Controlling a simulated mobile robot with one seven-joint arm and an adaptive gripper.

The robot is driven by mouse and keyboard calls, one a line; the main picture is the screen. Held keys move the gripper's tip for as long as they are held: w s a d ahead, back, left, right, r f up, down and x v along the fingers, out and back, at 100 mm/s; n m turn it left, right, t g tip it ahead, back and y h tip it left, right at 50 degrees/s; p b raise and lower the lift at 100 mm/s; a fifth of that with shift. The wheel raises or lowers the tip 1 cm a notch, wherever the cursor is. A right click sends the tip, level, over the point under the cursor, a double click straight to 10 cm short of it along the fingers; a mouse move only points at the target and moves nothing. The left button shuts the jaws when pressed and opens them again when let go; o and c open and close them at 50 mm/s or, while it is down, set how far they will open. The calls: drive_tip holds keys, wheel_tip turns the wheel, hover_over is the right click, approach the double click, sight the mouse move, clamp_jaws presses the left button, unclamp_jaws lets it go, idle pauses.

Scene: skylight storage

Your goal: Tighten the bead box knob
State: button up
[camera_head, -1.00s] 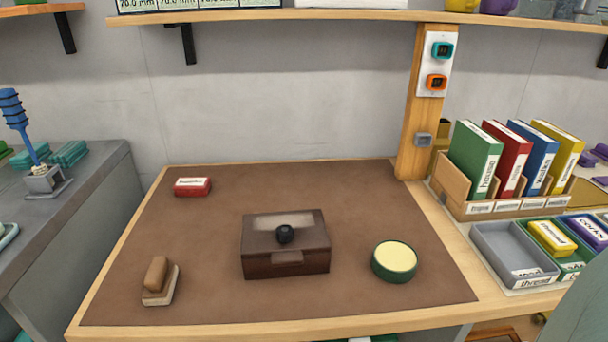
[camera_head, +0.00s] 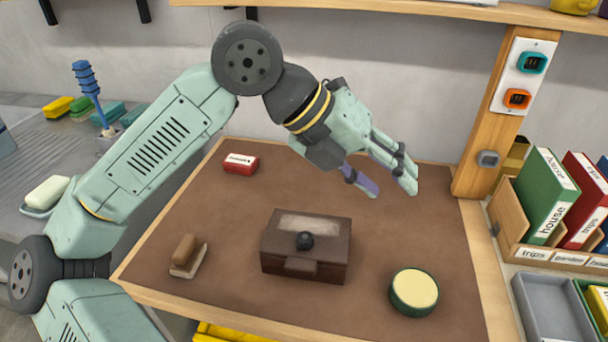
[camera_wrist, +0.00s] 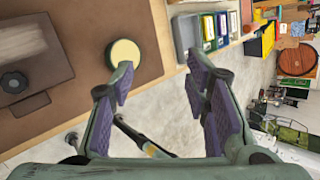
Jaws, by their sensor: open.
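The bead box (camera_head: 307,247) is a dark brown closed box with a pale label on its lid, near the middle of the brown mat. Its black round knob (camera_head: 304,240) sits on the lid near the front edge. In the wrist view the box (camera_wrist: 45,70) and knob (camera_wrist: 14,82) show at the left edge, partly cut off. My gripper (camera_head: 385,188) is in the air above the mat, behind and to the right of the box. Its purple-padded fingers are apart in the wrist view (camera_wrist: 162,100), with nothing between them.
A round green tin with a cream lid (camera_head: 414,291) stands right of the box. A brush (camera_head: 188,256) lies to its left and a small red box (camera_head: 241,164) at the back left. A wooden post (camera_head: 490,120) and binders (camera_head: 545,195) stand at the right. The back right mat is clear.

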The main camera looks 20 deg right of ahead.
drive_tip(key=w+a+f+n+t+y, duration=0.1)
drive_tip(key=w+a+f+n+y, duration=0.1)
drive_tip(key=w+f+y, duration=0.2)
drive_tip(key=n+t+y+p, duration=0.1)
drive_tip(key=n+t+y, duration=0.15)
drive_tip(key=y, duration=0.25)
hover_over(305, 237)
drive_tip(key=shift+g, duration=0.35)
wheel_tip(305, 237, down, 5)
drive_tip(key=shift+r, duration=0.1)
drive_tip(key=shift+f+b, duration=1.7)
drive_tip(key=shift+f, duration=2.1)
drive_tip(key=shift+r, duration=0.1)
drive_tip(key=shift+f+b, duration=0.25)
drive_tip(key=shift+b, duration=0.15)
drive_tip(key=shift+r, duration=0.1)
drive_tip(key=shift+c, duration=0.4)
